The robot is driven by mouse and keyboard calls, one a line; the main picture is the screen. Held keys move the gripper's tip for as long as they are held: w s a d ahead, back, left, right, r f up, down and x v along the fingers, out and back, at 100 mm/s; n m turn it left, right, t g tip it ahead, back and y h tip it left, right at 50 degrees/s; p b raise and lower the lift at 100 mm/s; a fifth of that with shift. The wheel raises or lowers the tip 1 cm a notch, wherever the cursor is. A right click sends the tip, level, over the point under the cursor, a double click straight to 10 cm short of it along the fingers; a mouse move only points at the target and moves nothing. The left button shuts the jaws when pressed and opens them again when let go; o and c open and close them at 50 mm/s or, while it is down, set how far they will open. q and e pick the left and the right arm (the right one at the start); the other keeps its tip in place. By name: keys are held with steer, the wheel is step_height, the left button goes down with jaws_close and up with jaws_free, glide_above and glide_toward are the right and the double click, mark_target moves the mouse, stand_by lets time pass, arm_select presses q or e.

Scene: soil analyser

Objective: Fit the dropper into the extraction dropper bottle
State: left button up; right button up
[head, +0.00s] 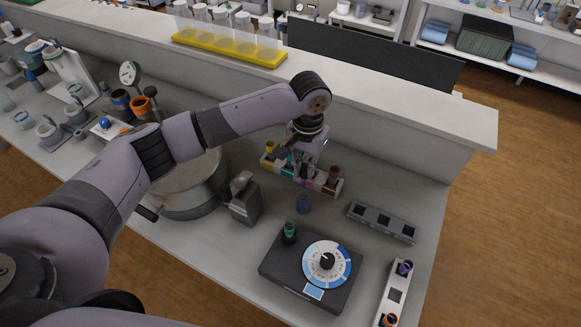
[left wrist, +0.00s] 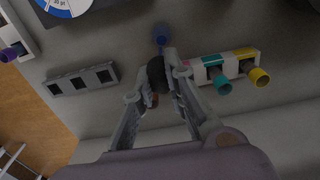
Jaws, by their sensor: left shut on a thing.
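My left gripper (head: 305,168) is above the bench at the front side of a white rack. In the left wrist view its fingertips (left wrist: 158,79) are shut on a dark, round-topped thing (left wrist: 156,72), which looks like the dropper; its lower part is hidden. A small blue bottle (head: 302,204) stands alone on the bench just in front of the gripper; I cannot tell for sure that it is the extraction dropper bottle. It also shows just beyond the fingertips in the left wrist view (left wrist: 161,36). My right gripper is not in view.
The white rack (head: 340,187) holds yellow-, teal- and brown-topped bottles. A grey empty rack (head: 382,222) lies to the right. A black device with a dial (head: 318,278) and a green-topped bottle (head: 289,232) are in front. A dark grey block (head: 245,203) and a steel pot (head: 190,190) stand left.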

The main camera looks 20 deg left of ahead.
mark_target(305, 175)
arm_select(q)
steer(key=shift+w, duration=0.15)
steer(key=shift+r+p, duration=0.1)
steer(key=shift+p, duration=0.5)
steer(key=shift+f, duration=2.05)
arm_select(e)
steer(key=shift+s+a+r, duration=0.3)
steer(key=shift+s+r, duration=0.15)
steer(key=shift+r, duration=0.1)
